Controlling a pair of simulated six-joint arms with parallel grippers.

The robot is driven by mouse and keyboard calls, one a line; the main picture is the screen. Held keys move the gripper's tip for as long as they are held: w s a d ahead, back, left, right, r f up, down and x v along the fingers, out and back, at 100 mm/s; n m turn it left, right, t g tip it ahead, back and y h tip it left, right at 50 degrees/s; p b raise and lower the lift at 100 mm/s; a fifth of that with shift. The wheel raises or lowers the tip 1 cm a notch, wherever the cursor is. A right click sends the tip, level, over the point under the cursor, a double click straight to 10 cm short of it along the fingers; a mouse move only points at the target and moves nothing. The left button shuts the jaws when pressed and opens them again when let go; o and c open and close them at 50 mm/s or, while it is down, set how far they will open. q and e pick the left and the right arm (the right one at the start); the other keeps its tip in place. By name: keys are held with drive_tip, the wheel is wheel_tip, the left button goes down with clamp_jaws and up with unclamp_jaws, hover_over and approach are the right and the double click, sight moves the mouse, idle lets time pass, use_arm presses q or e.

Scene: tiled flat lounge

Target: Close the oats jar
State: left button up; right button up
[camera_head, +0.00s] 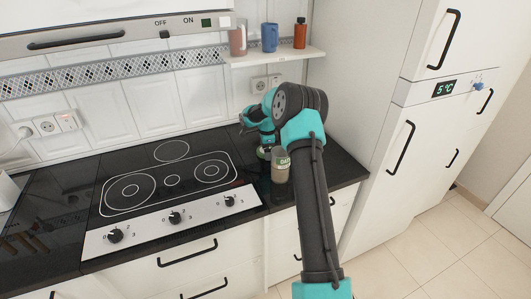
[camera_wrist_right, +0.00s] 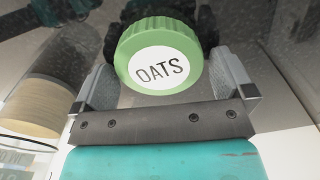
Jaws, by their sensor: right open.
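The green round lid (camera_wrist_right: 160,56), with OATS on its white top, lies between the fingers of my right gripper in the right wrist view. In the head view a bit of the green lid (camera_head: 262,153) shows on the black counter, under my right gripper (camera_head: 265,140). The gripper is open, with a finger on each side of the lid. The oats jar (camera_head: 280,170), with tan contents, stands upright just right of the lid. Its top is partly hidden by my arm. The jar (camera_wrist_right: 32,105) also shows at the left of the right wrist view. My left gripper is not in view.
The hob (camera_head: 150,190) with its knob panel lies to the left on the counter. The tall fridge (camera_head: 375,100) stands at the right.

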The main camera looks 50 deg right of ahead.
drive_tip(key=shift+c, duration=0.2)
drive_tip(key=c, duration=0.8)
drive_tip(key=shift+o, duration=0.2)
drive_tip(key=shift+r, duration=0.1)
wheel_tip(320, 180, up, 10)
idle(0.6)
